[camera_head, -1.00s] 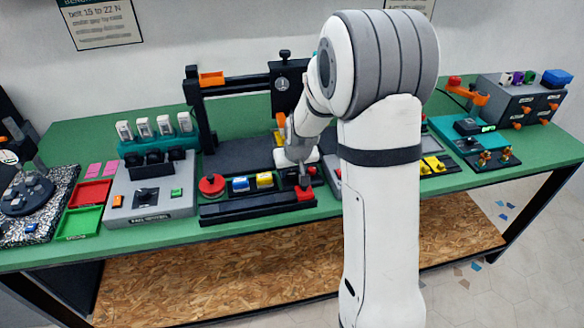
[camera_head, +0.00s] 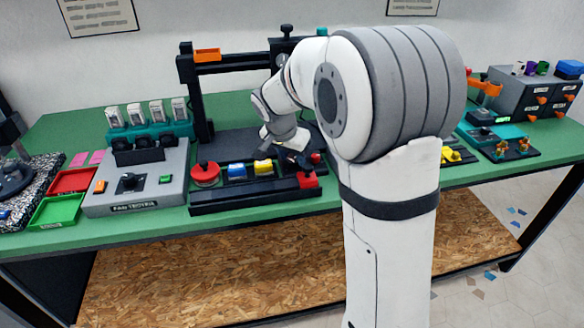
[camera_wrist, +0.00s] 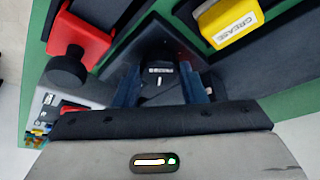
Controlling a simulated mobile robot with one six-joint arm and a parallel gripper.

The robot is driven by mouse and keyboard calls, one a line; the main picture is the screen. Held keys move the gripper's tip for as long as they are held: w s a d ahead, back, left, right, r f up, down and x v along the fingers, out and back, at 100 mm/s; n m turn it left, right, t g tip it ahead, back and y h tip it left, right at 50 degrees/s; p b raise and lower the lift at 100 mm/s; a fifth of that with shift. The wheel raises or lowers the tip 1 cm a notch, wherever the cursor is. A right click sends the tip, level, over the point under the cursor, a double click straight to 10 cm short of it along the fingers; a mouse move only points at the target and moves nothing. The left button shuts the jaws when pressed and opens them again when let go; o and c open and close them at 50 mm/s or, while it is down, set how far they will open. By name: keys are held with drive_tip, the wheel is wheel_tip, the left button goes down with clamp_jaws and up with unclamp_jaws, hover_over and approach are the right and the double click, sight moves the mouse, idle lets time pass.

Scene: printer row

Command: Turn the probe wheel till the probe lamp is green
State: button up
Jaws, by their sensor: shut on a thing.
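In the wrist view, my gripper (camera_wrist: 161,88) is shut on a dark wheel (camera_wrist: 160,72), with a finger on each side of it. A small label and a white mark show on its top. I take it for the probe wheel. In the head view, my gripper (camera_head: 292,158) is low over the right part of the black printer base, and the wheel cannot be made out there. I cannot pick out the probe lamp in either view. A small yellow-white and green light shows on the grey body at the bottom of the wrist view, which seems to be my own gripper.
A red block (camera_head: 306,180) sits near the gripper. A yellow grease block (camera_wrist: 228,20), a blue block (camera_head: 237,171) and a red round knob (camera_head: 205,177) are in a row on the base. A grey tester box (camera_head: 138,187) stands left. The printer's upright (camera_head: 196,95) rises behind.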

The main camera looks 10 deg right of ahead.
drive_tip(key=shift+w+a+m+g+h+b, duration=0.1)
drive_tip(key=shift+m+g+h+b, duration=0.25)
drive_tip(key=shift+m+b, duration=0.55)
drive_tip(key=shift+m, duration=0.3)
drive_tip(key=o, duration=1)
drive_tip(key=shift+r, duration=0.1)
drive_tip(key=p+v, duration=0.1)
drive_tip(key=v, duration=0.6)
drive_tip(key=shift+a+r, duration=0.1)
drive_tip(key=shift+r, duration=0.2)
